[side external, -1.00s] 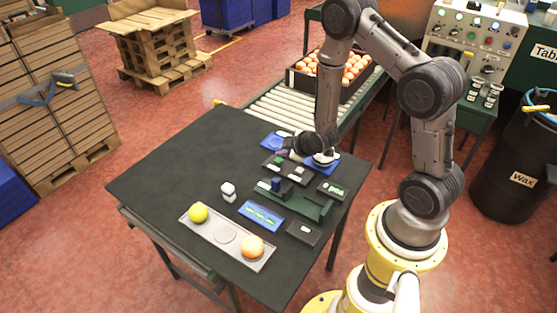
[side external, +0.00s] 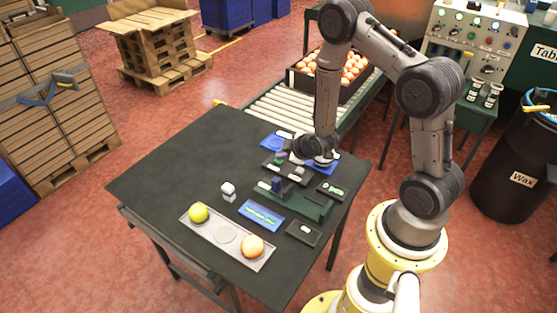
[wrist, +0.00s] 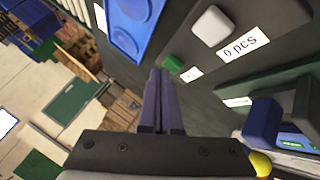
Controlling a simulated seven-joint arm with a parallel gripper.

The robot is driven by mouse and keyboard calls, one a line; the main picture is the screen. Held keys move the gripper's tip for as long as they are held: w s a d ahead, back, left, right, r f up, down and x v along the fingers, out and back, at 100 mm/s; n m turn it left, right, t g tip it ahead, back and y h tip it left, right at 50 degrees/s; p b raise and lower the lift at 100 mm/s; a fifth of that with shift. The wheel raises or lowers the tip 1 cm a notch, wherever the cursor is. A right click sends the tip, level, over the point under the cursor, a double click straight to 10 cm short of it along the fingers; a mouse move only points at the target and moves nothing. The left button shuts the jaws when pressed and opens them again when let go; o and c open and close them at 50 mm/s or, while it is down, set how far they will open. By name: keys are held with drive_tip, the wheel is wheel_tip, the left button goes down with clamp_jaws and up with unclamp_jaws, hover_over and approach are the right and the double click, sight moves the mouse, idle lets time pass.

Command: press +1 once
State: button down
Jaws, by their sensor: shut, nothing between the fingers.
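The dark counter box (side external: 287,171) lies on the table and carries a small green button (side external: 279,161) and a white button (side external: 298,170). In the wrist view the green button (wrist: 173,64) is just beside and beyond my fingertips, and the larger white button (wrist: 211,25) is farther up. A label (wrist: 240,46) beside the white button reads "0 pcs". A small label by the green button is too blurred to read. My gripper (wrist: 160,72) is shut and empty, close to the green button. I cannot tell whether it touches the button.
A blue plate (wrist: 130,28) lies beside the counter box. A green fixture (side external: 305,203) with a dark blue block stands nearer. A grey tray (side external: 243,248) holds a yellow-green fruit and an orange one, with an empty spot between. The table's left part is clear.

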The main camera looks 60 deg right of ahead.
sight(281, 162)
drive_tip(key=shift+f, duration=0.5)
idle(0.4)
drive_tip(key=shift+r, duration=1)
drive_tip(key=shift+r, duration=2.5)
drive_tip(key=shift+a, duration=0.1)
